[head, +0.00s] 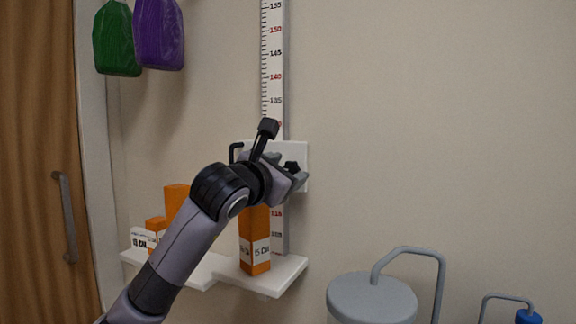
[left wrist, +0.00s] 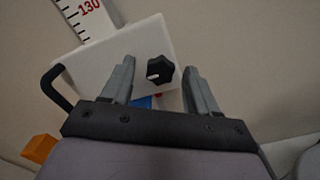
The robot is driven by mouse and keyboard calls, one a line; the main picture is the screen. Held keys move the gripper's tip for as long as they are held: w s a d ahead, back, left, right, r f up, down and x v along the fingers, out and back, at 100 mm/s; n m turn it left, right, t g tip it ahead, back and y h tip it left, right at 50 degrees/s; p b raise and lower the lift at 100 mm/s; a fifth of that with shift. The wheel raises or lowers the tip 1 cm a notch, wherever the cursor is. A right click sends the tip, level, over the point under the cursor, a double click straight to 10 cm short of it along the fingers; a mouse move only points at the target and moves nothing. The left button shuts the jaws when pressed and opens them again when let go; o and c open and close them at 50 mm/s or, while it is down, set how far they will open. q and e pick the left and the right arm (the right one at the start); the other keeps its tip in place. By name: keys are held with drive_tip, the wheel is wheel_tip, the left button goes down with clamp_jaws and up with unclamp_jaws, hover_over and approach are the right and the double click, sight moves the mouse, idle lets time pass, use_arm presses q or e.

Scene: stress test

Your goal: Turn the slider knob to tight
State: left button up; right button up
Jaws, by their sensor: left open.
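The slider knob is black and lobed with a small white mark. In the left wrist view the knob (left wrist: 159,72) sits on the white slider plate (left wrist: 98,66), between the two fingers of my left gripper (left wrist: 157,77) and a little beyond their tips. The gripper is open, with a gap on both sides of the knob. In the head view the knob (head: 291,167) shows at the right of the plate (head: 299,150), partly covered by my left gripper (head: 298,178). Any tight or loose marking is too small to read or hidden. My right gripper is not in view.
The slider rides on a vertical ruler (head: 273,60) on the wall. A black bent handle (left wrist: 56,88) sticks out at the plate's left. Orange boxes (head: 254,238) stand on a white shelf (head: 283,277) below. A grey lidded container (head: 371,298) stands at the lower right.

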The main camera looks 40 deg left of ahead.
use_arm(q)
drive_tip(key=shift+w+a, duration=0.15)
drive_tip(key=shift+w, duration=0.3)
drive_tip(key=c, duration=1)
drive_tip(key=shift+c, duration=0.2)
drive_tip(key=m+b, duration=0.1)
drive_tip(key=m, duration=0.2)
drive_tip(key=shift+m, duration=0.4)
drive_tip(key=m, duration=0.4)
drive_tip(key=shift+m+b, duration=0.3)
drive_tip(key=m, duration=0.5)
drive_tip(key=shift+f, duration=0.1)
drive_tip(key=shift+f+m+p, duration=0.1)
drive_tip(key=shift+m+p, duration=0.25)
drive_tip(key=shift+m, duration=1.95)
